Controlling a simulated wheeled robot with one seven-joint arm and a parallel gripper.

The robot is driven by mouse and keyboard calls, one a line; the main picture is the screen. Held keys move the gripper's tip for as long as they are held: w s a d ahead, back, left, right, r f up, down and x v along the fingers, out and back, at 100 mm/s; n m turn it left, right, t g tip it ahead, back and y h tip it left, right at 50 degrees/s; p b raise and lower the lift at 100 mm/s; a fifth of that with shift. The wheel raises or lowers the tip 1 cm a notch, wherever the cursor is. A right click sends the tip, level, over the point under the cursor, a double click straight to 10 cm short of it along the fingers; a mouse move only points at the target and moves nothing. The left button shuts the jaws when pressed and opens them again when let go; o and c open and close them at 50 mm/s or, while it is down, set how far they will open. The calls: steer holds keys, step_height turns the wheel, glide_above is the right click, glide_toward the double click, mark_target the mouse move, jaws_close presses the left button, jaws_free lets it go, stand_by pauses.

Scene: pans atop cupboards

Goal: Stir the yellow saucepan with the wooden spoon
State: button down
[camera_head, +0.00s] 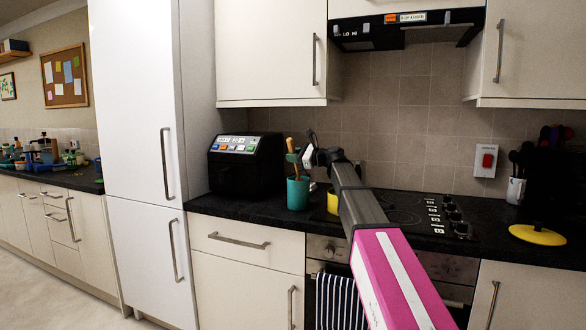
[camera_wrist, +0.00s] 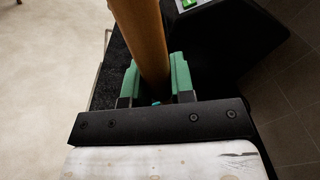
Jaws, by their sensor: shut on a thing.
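The wooden spoon (camera_wrist: 143,38) runs between the green fingertips of my gripper (camera_wrist: 155,85), which is shut on it. In the head view its wooden handle (camera_head: 291,147) stands roughly upright above a teal holder (camera_head: 298,193). My gripper (camera_head: 298,157) is just above that holder. The spoon's lower end is hidden, apparently inside the holder. The yellow saucepan (camera_head: 333,202) shows only as a small yellow patch just right of the holder, at the hob's left side. My arm covers most of it.
A black toaster-like appliance (camera_head: 246,163) stands left of the holder. The black hob (camera_head: 405,211) lies behind my arm. A flat yellow item (camera_head: 537,235) and a white utensil pot (camera_head: 516,190) are on the right counter. A range hood (camera_head: 406,28) hangs above.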

step_height(320, 180, up, 3)
steer(key=shift+f, duration=0.1)
steer(key=shift+s+d+r, duration=0.1)
steer(key=shift+s+r, duration=0.15)
steer(key=shift+r, duration=0.25)
steer(key=shift+s+d+r, duration=0.1)
steer(key=shift+s+r, duration=0.15)
steer(key=shift+r, duration=0.25)
steer(key=s+d+r+m, duration=0.1)
steer(key=s+d+r, duration=0.15)
steer(key=d, duration=0.65)
steer(key=s+d+r, duration=0.1)
steer(key=s+d, duration=0.3)
steer(key=d, duration=0.5)
steer(key=w+d+f, duration=0.1)
steer(key=w+f, duration=0.1)
steer(key=f, duration=0.4)
steer(key=w+d+f, duration=0.1)
steer(key=w+f, duration=0.1)
steer(key=f, duration=0.4)
steer(key=shift+w+f+g, duration=0.15)
steer(key=shift+w+g, duration=0.15)
steer(key=shift+w, duration=0.05)
steer(key=shift+s, duration=0.15)
